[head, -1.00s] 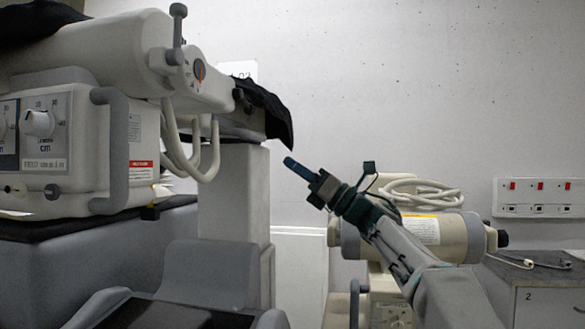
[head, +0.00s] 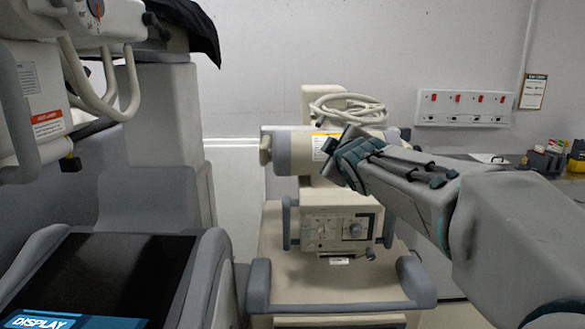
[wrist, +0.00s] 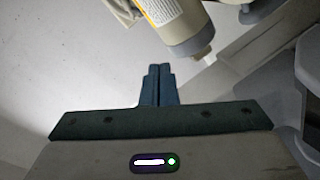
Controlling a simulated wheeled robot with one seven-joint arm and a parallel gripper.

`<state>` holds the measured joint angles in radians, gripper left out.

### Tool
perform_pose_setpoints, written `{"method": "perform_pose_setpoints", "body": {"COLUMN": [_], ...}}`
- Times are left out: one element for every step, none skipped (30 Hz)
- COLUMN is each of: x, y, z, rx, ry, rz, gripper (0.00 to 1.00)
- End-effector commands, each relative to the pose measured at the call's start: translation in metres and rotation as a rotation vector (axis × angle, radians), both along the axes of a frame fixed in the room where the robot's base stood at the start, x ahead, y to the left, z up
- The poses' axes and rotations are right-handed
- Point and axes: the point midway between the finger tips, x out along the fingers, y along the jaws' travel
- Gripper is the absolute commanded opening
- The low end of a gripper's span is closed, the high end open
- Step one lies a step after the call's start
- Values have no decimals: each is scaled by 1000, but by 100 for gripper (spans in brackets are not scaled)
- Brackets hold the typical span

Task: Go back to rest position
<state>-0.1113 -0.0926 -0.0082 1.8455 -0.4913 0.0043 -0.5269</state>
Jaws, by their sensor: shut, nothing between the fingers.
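My gripper (wrist: 158,68) is shut and empty, its two dark blue fingers side by side in the wrist view. In the head view my arm reaches in from the right. The gripper end (head: 345,158) is in front of the beige cylinder machine (head: 299,152). The fingers are foreshortened there and hard to make out. Nothing is held. The cylinder also shows in the wrist view (wrist: 187,35), beyond and to the right of the fingers.
A large grey medical machine with a dark display (head: 105,275) fills the left. A cart with a grey push handle (head: 340,307) stands in the middle. A switch panel (head: 463,106) is on the back wall. A counter with small yellow boxes (head: 545,160) is at right.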

Motion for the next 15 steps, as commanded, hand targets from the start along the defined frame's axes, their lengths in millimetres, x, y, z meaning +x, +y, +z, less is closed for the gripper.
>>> {"method": "perform_pose_setpoints", "body": {"x": [-23,-38,-59,-76,-93,-117,-136,-155,-179,-197,-214,-236,-250,-263,-279], "y": [-15,-23,-32,-39,-45,-50,-54,-58,-60,-62,-63,-63,-62,-62,-61], "z": [-13,-28,-48,-62,-77,-95,-109,-121,-136,-147,-156,-167,-174,-181,-188], "rx": [79,132,201,252,301,363,408,451,503,540,573,612,638,661,686], "ry": [109,180,273,341,409,494,557,616,691,743,792,853,892,928,969], "rz": [-65,-108,-168,-215,-264,-327,-377,-424,-486,-532,-574,-627,-664,-696,-735], "gripper": [0,0,0,0,0,0,0,0,0,0,0,0,0,0,0]}}
